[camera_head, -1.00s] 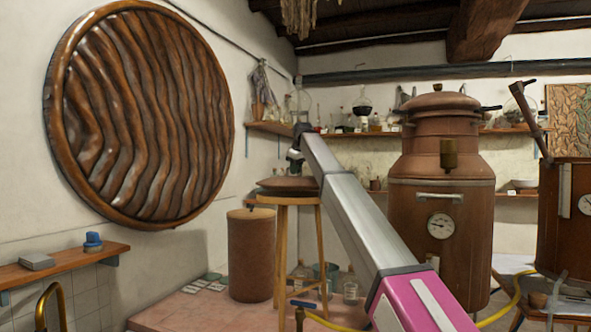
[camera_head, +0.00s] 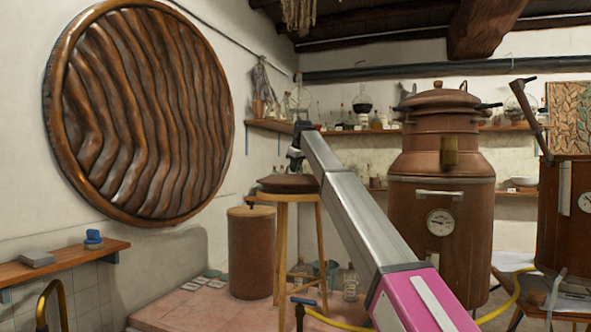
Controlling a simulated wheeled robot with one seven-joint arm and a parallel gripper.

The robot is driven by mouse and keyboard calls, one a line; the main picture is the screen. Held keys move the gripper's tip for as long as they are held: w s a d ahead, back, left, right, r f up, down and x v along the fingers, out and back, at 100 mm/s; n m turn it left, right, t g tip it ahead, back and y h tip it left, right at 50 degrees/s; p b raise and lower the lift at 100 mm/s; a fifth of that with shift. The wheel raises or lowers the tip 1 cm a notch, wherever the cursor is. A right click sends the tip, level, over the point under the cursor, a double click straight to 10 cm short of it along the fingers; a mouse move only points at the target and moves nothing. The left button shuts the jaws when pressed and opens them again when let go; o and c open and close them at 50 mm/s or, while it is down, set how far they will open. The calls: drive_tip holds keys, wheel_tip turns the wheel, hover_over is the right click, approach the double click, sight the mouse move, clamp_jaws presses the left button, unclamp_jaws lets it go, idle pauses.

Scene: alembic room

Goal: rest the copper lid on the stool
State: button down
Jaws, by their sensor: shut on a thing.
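The copper lid (camera_head: 285,184) is a low brown disc on top of the wooden stool (camera_head: 284,197). It looks level and seems to touch the seat. My gripper (camera_head: 294,164) is at the far end of my arm, just above the lid's right half. It is shut on the lid, though the fingertips are small and partly hidden by my arm. My arm also hides the right edge of the lid and part of the stool.
A tall copper drum (camera_head: 252,252) stands left of the stool. A large copper still (camera_head: 441,228) stands to the right, behind my arm. Glass jars (camera_head: 350,283) and a yellow hose (camera_head: 337,323) are near the stool's foot. A wall shelf (camera_head: 62,263) is at left.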

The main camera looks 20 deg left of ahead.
drive_tip(key=shift+f, duration=0.15)
drive_tip(key=shift+f, duration=0.6)
drive_tip(key=shift+f, duration=0.2)
idle(1.0)
drive_tip(key=c, duration=1.1)
unclamp_jaws()
drive_tip(key=v, duration=1)
drive_tip(key=shift+s+d+r, duration=0.2)
drive_tip(key=shift+s+r, duration=0.05)
drive_tip(key=shift+r, duration=0.05)
